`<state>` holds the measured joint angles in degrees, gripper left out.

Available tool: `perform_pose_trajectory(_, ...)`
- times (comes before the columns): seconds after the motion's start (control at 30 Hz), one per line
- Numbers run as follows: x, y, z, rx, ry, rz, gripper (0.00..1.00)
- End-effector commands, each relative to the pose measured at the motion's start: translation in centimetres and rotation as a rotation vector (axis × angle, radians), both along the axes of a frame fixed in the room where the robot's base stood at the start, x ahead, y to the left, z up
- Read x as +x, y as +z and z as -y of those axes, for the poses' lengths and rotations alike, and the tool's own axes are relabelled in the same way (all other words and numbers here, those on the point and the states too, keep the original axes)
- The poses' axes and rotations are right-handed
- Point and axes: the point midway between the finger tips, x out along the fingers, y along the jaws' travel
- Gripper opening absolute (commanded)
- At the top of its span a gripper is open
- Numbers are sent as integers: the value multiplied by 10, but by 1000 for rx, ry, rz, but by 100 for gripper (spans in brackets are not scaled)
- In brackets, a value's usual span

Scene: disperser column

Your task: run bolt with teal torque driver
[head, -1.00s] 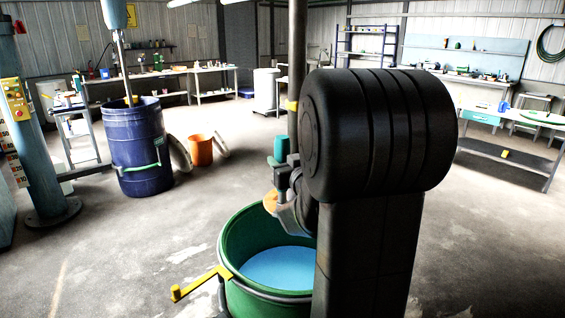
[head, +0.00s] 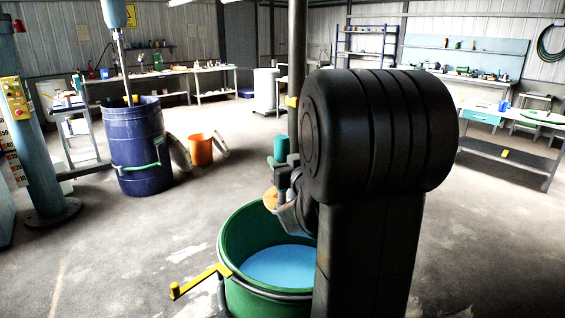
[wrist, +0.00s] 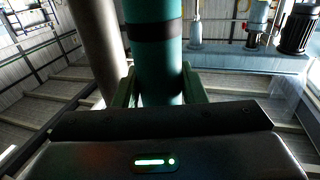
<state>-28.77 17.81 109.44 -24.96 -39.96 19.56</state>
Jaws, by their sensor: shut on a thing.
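The teal torque driver shows in the wrist view (wrist: 159,60) as an upright teal cylinder with a dark band. My gripper (wrist: 160,88) is shut on it, with a green finger on each side. In the head view the driver's teal upper part (head: 281,146) stands close beside a dark vertical shaft (head: 297,60), above the green tub (head: 228,262). My black arm hides most of the gripper in the head view. The driver's lower end is hidden, and I cannot make out the bolt.
The green tub holds light blue liquid (head: 283,266) and has a yellow handle (head: 200,282) at its left rim. A dark blue drum (head: 135,150) and an orange bucket (head: 200,151) stand farther back left.

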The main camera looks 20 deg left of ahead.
Motion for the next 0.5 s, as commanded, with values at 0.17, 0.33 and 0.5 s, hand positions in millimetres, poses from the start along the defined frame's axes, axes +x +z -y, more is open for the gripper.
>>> perform_pose_trajectory(0.17, 0, -1, 0, 1, 0, 3, 10)
perform_pose_trajectory(0.33, 0, -3, 0, 1, 0, 1, 10)
perform_pose_trajectory(0.5, 0, -3, 0, 0, 0, 0, 10)
